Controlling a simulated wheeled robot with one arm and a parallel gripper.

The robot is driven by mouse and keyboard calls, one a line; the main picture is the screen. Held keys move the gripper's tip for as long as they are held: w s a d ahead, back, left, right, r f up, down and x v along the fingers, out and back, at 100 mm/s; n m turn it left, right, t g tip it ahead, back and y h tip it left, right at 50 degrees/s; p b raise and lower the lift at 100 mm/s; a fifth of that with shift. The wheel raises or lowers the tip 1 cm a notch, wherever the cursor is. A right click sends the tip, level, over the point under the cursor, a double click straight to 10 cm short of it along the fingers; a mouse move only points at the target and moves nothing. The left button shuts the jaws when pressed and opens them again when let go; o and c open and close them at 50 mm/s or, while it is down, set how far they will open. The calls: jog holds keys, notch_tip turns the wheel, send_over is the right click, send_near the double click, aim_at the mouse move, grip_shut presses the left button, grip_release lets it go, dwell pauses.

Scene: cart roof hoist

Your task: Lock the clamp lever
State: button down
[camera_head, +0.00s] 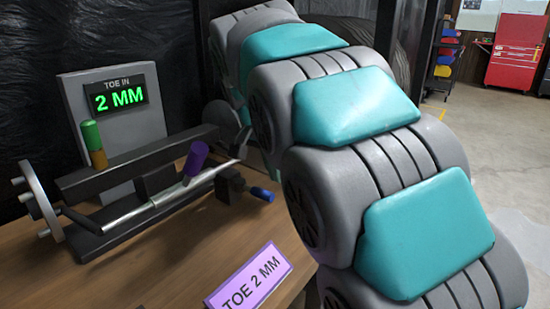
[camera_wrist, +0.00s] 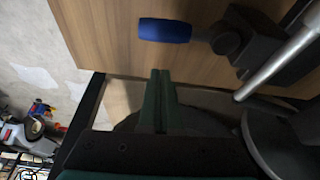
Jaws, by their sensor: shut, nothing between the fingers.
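A short lever with a blue grip (camera_head: 262,194) sticks out from a dark block (camera_head: 229,185) near the right end of a steel rod; it may be the clamp lever, though nothing labels it. The blue grip also shows in the wrist view (camera_wrist: 164,30), lying sideways beyond my fingertips. My gripper (camera_wrist: 160,75) is shut and empty, with a visible gap to the blue grip. In the head view my arm hides the gripper. A purple grip (camera_head: 195,158) stands tilted on the rod (camera_head: 145,210). A green-and-orange upright handle (camera_head: 92,140) stands on the dark rail.
A purple-edged card (camera_head: 250,280) reads "TOE 2 MM" at the front of the wooden bench (camera_head: 165,270). A grey disc (camera_wrist: 280,140) is close beside my fingers on the right. A red cabinet (camera_head: 515,50) stands far back.

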aim_at(254, 191)
jog(key=shift+s+a+f, duration=0.15)
jog(key=shift+s+a, duration=0.25)
jog(key=shift+s, duration=0.2)
jog(key=shift+s+a+f, duration=0.1)
jog(key=shift+s+a, duration=0.3)
jog(key=shift+s, duration=0.2)
jog(key=shift+s+f+b, duration=0.1)
jog(key=shift+s+b, duration=0.1)
jog(key=shift+b, duration=0.1)
jog(key=shift+s+a, duration=0.3)
jog(key=shift+s, duration=0.05)
